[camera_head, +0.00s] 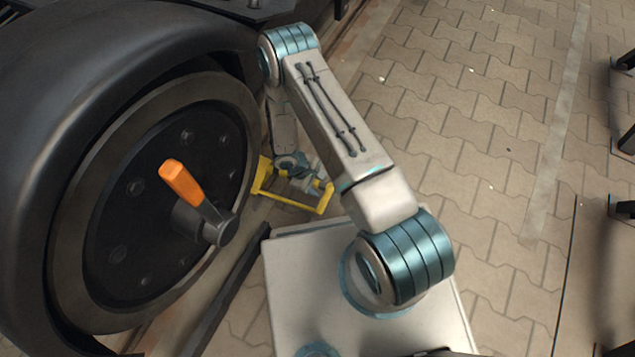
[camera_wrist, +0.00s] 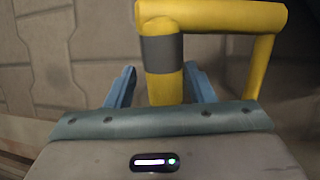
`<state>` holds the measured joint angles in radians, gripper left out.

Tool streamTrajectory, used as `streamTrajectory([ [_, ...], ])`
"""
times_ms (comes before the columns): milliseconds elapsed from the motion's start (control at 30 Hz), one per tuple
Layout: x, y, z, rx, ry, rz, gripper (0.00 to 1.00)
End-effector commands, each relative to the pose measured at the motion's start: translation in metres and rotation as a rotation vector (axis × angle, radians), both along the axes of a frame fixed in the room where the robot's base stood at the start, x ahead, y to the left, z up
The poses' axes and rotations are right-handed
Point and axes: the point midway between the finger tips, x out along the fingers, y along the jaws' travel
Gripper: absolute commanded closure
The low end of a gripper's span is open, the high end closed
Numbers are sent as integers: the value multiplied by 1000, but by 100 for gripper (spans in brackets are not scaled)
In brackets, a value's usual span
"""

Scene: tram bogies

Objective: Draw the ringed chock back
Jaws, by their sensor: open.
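A yellow bar frame (camera_head: 290,203) sits low beside the large wheel, partly hidden by my arm. I take it for the chock's handle; the chock body cannot be made out. In the wrist view the yellow bar (camera_wrist: 225,15) bends around a corner, and its near post carries a dark grey band (camera_wrist: 161,49). My gripper (camera_wrist: 159,68) is open, its two blue fingers on either side of the near post, with a gap visible at the left finger. It also shows small at the frame in the head view (camera_head: 306,174).
The large black wheel (camera_head: 60,110) with an orange-handled lever (camera_head: 182,184) on its hub stands close at the left. A dark rail (camera_head: 232,290) runs along the floor. Open paving (camera_head: 480,130) lies to the right. Dark legs stand at the right edge.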

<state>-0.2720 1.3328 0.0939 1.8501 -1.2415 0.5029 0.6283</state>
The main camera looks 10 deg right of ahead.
Motion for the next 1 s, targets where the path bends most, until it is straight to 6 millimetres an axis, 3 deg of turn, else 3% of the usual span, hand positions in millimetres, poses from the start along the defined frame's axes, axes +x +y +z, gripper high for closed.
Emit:
streamTrajectory([
  [500, 10, 42, 101, 0, -4, -2, 51],
  [700, 11, 51, 118, 1, -2, -3, 51],
  [1000, 11, 53, 120, 0, -1, -3, 51],
])
